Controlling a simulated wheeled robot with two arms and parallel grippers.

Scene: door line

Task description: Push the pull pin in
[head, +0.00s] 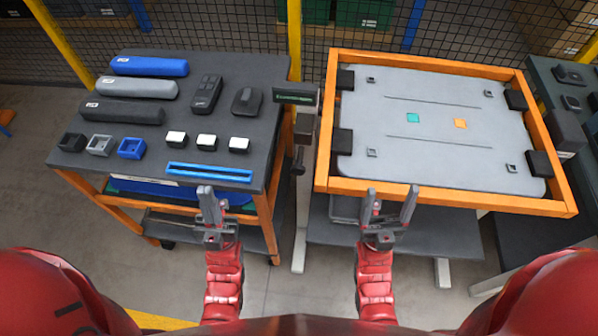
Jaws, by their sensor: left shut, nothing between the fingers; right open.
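What looks like the pull pin (299,160) is a small dark knob at the left side of the orange frame (322,160), by a grey post. It is too small to tell how far in it sits. My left gripper (209,192) is shut and empty, low and left of the knob, in front of the left cart. My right gripper (389,192) is open and empty, by the front edge of the orange frame, right of the knob. Neither gripper touches the knob.
The frame holds a grey panel (430,165) with black clamps. The left cart (190,65) carries blue, grey and black cases, small boxes and a blue tray (209,173). A narrow gap separates cart and frame. A mesh fence (235,25) stands behind; another bench is at right.

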